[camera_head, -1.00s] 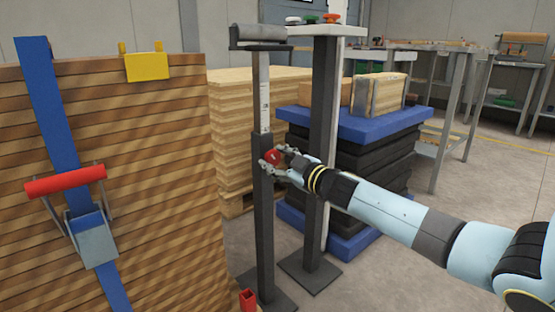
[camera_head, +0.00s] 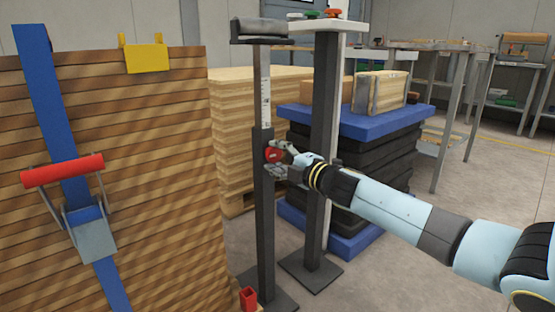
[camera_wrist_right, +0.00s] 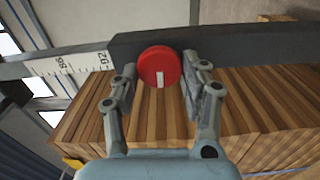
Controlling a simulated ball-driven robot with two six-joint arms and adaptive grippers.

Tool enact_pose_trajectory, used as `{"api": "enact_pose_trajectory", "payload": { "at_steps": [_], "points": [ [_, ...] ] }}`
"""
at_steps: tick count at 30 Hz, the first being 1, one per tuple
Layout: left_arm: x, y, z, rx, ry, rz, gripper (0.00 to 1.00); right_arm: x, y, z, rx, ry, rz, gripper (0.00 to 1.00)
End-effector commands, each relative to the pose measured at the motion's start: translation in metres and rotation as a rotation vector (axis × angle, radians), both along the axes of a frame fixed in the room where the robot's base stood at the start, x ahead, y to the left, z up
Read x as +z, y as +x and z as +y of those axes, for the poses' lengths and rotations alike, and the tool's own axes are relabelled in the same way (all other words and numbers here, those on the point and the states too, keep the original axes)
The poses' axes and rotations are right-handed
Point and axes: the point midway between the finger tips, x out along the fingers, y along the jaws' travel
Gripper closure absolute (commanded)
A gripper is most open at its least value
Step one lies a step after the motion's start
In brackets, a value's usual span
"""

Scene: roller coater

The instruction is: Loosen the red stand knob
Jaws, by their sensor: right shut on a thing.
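The red stand knob (camera_head: 272,154) is round and sits on the side of the dark upright of a roller stand (camera_head: 264,220). My right gripper (camera_head: 276,159) has one finger above the knob and one below it in the head view. In the right wrist view the knob (camera_wrist_right: 158,66) shows its face with a white mark, between the two fingers of the right gripper (camera_wrist_right: 164,78). The gripper is shut on the knob, though the exact contact is partly hidden. A light scale bar (camera_wrist_right: 75,65) comes out of the dark tube. My left gripper is not in view.
A second post (camera_head: 323,150) stands close behind the roller stand. A large wood stack (camera_head: 150,200) with a blue strap (camera_head: 42,75) and red-handled buckle fills the left. A blue-topped black stack (camera_head: 375,125) stands behind my right arm. Open floor lies at lower right.

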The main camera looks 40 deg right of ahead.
Motion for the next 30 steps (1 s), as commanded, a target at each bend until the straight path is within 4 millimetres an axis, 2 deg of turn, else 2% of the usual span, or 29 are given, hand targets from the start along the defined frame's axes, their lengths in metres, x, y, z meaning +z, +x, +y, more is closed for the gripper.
{"api": "enact_pose_trajectory", "payload": {
  "at_steps": [1,12,27,28,30],
  "points": [
    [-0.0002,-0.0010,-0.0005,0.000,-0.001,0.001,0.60,-0.0047,-0.0014,0.0002,0.000,-0.028,0.003,0.87],
    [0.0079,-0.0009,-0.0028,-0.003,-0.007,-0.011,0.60,-0.0047,-0.0015,0.0004,0.000,-0.166,-0.008,0.87],
    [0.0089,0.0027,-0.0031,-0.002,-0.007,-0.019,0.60,-0.0050,-0.0016,0.0005,0.001,-0.182,-0.008,0.87],
    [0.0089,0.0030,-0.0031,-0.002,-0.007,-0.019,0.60,-0.0050,-0.0017,0.0005,0.001,-0.182,-0.008,0.54],
    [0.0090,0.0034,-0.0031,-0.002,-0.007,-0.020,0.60,-0.0049,-0.0016,0.0004,0.001,-0.182,-0.008,0.45]
  ]
}}
